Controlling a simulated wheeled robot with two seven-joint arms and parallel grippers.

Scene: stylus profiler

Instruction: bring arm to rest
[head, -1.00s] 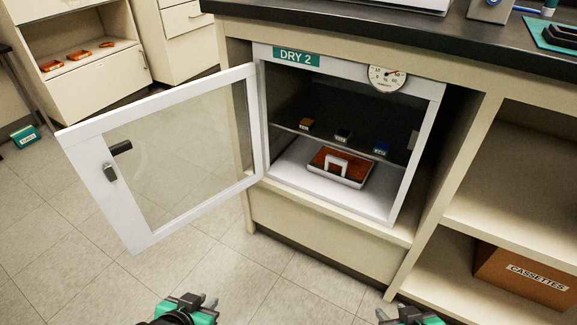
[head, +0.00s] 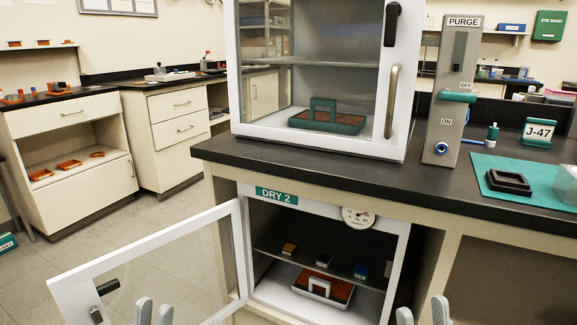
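My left gripper (head: 154,312) shows only its grey fingertips at the bottom edge, in front of the open glass door (head: 150,262). A narrow gap shows between the fingers and nothing is in it. My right gripper (head: 422,312) is at the bottom edge, to the right of the lower cabinet (head: 399,245) labelled DRY 2. Its fingertips stand wide apart with nothing between them. Both arms are out of the picture below the fingertips. Inside the lower cabinet, a tray with orange-brown contents and a white handle (head: 319,284) sits below a shelf bearing small blocks (head: 322,261).
The lower door swings out to the left, near my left gripper. Above is a dark counter (head: 300,160) with a closed upper cabinet (head: 300,137) and a PURGE panel (head: 452,100). A green mat (head: 530,200) lies at right. Open floor (head: 120,235) shows at left.

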